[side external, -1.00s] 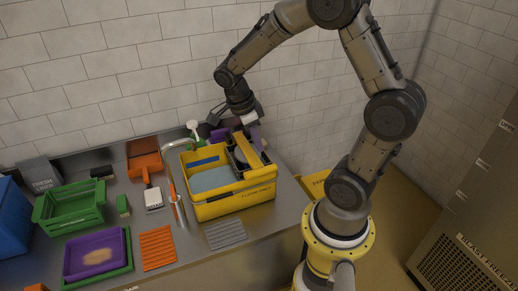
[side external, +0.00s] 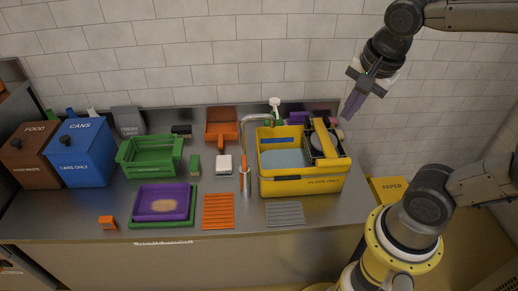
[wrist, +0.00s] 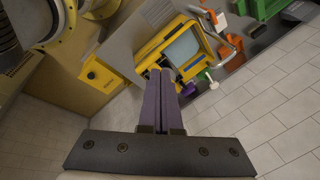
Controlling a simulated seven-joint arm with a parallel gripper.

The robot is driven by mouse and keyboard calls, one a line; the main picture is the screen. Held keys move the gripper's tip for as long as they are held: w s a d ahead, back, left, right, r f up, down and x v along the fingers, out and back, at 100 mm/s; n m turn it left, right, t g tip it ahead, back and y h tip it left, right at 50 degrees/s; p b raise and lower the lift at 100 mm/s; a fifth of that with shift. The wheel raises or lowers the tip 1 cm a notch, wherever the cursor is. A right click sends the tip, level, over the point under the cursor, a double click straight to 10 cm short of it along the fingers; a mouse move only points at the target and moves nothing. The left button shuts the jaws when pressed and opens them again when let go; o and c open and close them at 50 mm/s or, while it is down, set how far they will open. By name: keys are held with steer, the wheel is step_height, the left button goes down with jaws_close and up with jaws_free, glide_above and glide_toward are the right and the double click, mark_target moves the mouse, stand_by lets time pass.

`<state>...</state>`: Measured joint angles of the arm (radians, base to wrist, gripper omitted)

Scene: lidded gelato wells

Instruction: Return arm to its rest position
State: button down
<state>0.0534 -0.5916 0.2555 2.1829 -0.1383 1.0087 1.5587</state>
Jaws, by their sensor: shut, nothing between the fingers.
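My gripper (side external: 349,108) is in the air at the upper right of the side external view, to the right of and above the yellow tub. Its purple fingers point down. In the wrist view my gripper (wrist: 161,72) has its two fingers together with nothing between them. It is apart from the counter and everything on it.
A yellow tub (side external: 300,187) with a grey-blue patch and a dark caddy inside stands on the steel counter (side external: 120,222). A curved faucet (side external: 248,150) rises beside it. Green crate (side external: 150,170), purple tray (side external: 183,190) and bins are further left.

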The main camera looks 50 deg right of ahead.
steer(key=shift+s+a+f+n+t+y, duration=0.1)
steer(key=shift+s+a+n+t+y, duration=0.45)
steer(key=shift+n, duration=2.4)
steer(key=shift+s+a+f+n+t, duration=0.2)
steer(key=shift+s+a+n, duration=0.65)
steer(key=shift+n, duration=2.15)
steer(key=shift+s+a+r+n+t+y, duration=0.1)
steer(key=shift+s+a+n+t+y, duration=0.55)
steer(key=shift+n, duration=2.3)
steer(key=shift+s+d+h, duration=0.2)
steer(key=shift+s+h, duration=0.1)
steer(key=shift+h, duration=0.1)
